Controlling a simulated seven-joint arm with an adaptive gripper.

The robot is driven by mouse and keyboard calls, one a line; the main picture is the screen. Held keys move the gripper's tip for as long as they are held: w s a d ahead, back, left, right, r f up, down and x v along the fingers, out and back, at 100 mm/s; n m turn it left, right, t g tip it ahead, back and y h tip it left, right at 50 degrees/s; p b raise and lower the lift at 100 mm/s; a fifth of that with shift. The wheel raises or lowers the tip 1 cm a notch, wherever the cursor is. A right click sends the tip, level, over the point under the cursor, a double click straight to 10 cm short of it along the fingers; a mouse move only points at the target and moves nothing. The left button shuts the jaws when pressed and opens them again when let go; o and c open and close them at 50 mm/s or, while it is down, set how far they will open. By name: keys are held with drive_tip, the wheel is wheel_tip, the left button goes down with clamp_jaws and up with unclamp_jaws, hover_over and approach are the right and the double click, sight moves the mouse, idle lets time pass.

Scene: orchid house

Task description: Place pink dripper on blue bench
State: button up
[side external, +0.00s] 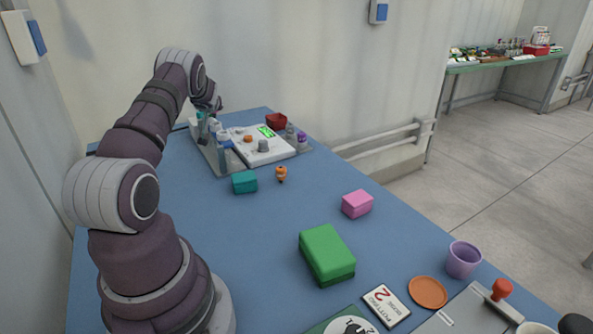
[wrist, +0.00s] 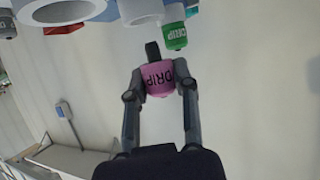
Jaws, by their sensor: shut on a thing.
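The pink dripper (wrist: 157,82) has dark lettering reading "DRIP" and a dark stem. In the wrist view it sits between the two fingers of my gripper (wrist: 159,74), which is shut on it. The blue bench (side external: 290,215) is the long blue tabletop in the side external view. My arm reaches to its far left part, by a rack (side external: 224,158) and a white device (side external: 262,152). There my gripper and the pink dripper are too small and covered to make out clearly.
A green-labelled dripper (wrist: 175,36) is close beside the pink one, near pale round fittings (wrist: 62,10). On the bench are a teal box (side external: 244,182), orange figure (side external: 281,174), pink box (side external: 357,204) and green box (side external: 327,254). Bare blue surface lies between them.

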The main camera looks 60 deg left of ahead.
sight(215, 116)
wheel_tip(215, 116, down, 3)
drive_tip(key=shift+d, duration=0.1)
clamp_jaws()
drive_tip(key=o, duration=0.9)
unclamp_jaws()
drive_tip(key=shift+f, duration=0.25)
drive_tip(key=d+r+m+t+h, duration=0.1)
drive_tip(key=d+r+m+h, duration=0.2)
drive_tip(key=d, duration=0.9)
drive_tip(key=w+d+r+m+t+h, duration=0.1)
drive_tip(key=d+r+m+h, duration=0.2)
drive_tip(key=d, duration=1)
drive_tip(key=w+d+r+m+t+h, duration=0.1)
drive_tip(key=d+r+m+h, duration=0.2)
drive_tip(key=d, duration=1)
wheel_tip(215, 116, up, 3)
drive_tip(key=shift+d+f+h, duration=0.2)
drive_tip(key=shift+h, duration=0.6)
drive_tip(key=shift+o, duration=0.5)
drive_tip(key=s+d+m+g+h, duration=0.1)
drive_tip(key=s+d+m+h, duration=0.1)
drive_tip(key=s+d+m, duration=0.3)
drive_tip(key=s+d, duration=0.2)
drive_tip(key=shift+d+f+g, duration=0.3)
drive_tip(key=shift+d, duration=0.05)
